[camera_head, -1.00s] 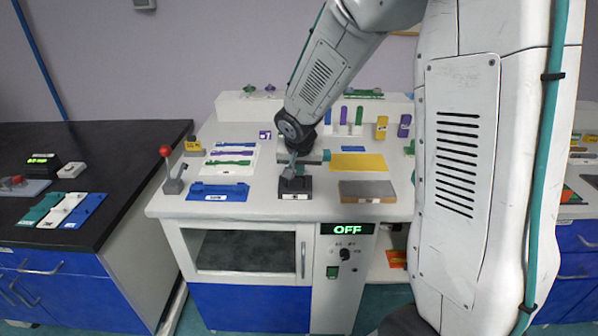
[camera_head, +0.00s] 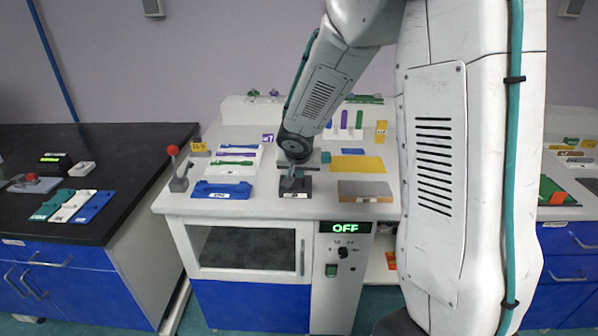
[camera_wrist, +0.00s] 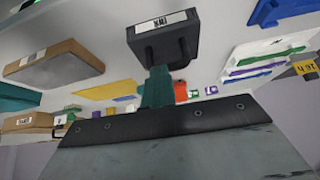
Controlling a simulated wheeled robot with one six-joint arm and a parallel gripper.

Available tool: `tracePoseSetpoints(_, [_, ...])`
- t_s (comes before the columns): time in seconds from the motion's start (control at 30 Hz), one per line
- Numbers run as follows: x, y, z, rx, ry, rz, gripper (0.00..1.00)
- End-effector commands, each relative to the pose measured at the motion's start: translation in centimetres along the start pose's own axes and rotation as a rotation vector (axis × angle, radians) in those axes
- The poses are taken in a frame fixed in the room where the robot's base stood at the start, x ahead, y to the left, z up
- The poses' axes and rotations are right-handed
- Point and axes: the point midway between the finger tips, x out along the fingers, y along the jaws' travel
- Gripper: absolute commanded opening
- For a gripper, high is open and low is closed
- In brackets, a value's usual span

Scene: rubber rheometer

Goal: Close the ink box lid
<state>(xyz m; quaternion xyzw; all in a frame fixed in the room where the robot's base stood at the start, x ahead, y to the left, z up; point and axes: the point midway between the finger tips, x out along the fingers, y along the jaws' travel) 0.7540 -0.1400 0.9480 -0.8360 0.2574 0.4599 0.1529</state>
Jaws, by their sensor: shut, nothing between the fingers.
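The ink box (camera_head: 295,188) is a small black box with a white label, near the front edge of the white bench. In the wrist view it shows upside down as a black block (camera_wrist: 150,45) with its "INK" label. My gripper (camera_head: 293,172) is over the box, pointing down. Its teal fingers (camera_wrist: 158,75) are shut and empty, with their tips at or very close to the black box; I cannot tell whether they touch. My gripper partly hides the box top, so the lid's position is unclear.
A blue tray (camera_head: 221,190) lies left of the box, and a grey-topped brown block (camera_head: 364,191) lies right. A red-knobbed lever (camera_head: 177,165) stands at the left bench edge. A yellow sheet (camera_head: 357,164) lies behind the block.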

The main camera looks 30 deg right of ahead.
Motion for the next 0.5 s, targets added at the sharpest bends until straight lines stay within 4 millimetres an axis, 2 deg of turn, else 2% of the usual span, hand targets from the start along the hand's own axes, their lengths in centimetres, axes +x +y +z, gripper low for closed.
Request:
tracePoseSetpoints(0.03, [0.8,0.6,1.6,-0.004,-0.032,0.017,0.00])
tracePoseSetpoints(0.17, [0.6,0.6,1.4,-0.003,-0.030,0.017,0.00])
tracePoseSetpoints(0.27, [-0.1,0.5,0.8,-0.003,-0.025,0.015,0.00])
tracePoseSetpoints(0.5, [-3.9,-0.6,-2.0,-0.009,0.001,-0.007,0.00])
